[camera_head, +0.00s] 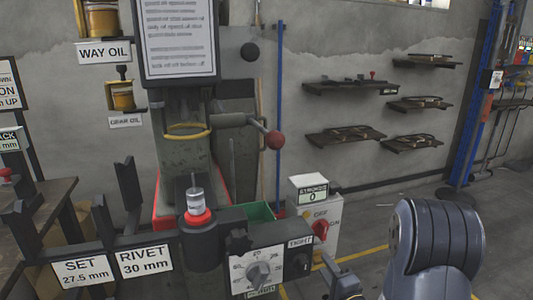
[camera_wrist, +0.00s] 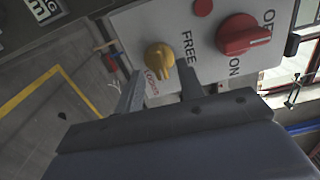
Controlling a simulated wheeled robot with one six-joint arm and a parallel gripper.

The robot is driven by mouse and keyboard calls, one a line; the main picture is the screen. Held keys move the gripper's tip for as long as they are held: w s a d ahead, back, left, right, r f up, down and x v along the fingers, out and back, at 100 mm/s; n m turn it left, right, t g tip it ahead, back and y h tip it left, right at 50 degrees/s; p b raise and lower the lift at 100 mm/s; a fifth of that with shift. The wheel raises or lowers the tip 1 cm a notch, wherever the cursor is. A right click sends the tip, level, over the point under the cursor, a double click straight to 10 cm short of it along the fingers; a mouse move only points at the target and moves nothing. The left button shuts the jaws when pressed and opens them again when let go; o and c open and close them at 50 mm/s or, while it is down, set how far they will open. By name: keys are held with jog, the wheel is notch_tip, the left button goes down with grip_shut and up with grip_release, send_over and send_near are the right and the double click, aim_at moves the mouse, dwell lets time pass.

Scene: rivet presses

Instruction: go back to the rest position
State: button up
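My gripper (camera_wrist: 161,72) is open in the wrist view, its two dark fingers apart with nothing held between them. A yellow knob (camera_wrist: 160,56) on a light control panel (camera_wrist: 130,22) shows just beyond the fingertips. The words FREE and, partly hidden, another label stand beside it. To its right is a red switch knob (camera_wrist: 243,36) between OFF and ON. The gripper's fingers are not clear there.
The press (camera_head: 185,155) has a red-balled lever (camera_head: 275,140) and a silver piece (camera_head: 194,200) on a red-ringed holder. A dial (camera_head: 258,272) faces front. A box with a red switch (camera_head: 320,229) carries a strokes counter (camera_head: 313,191) reading 0. Floor at right looks clear.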

jog(key=shift+x, duration=1.05)
jog(key=shift+f+n, duration=0.1)
jog(key=shift+n, duration=0.3)
jog(key=n+b, duration=0.3)
jog(key=n, duration=0.7)
jog(key=shift+a, duration=0.1)
jog(key=n, duration=0.7)
jog(key=shift+s+a+r+n+b, duration=0.1)
jog(key=shift+r+n+b, duration=0.2)
jog(key=shift+v, duration=1)
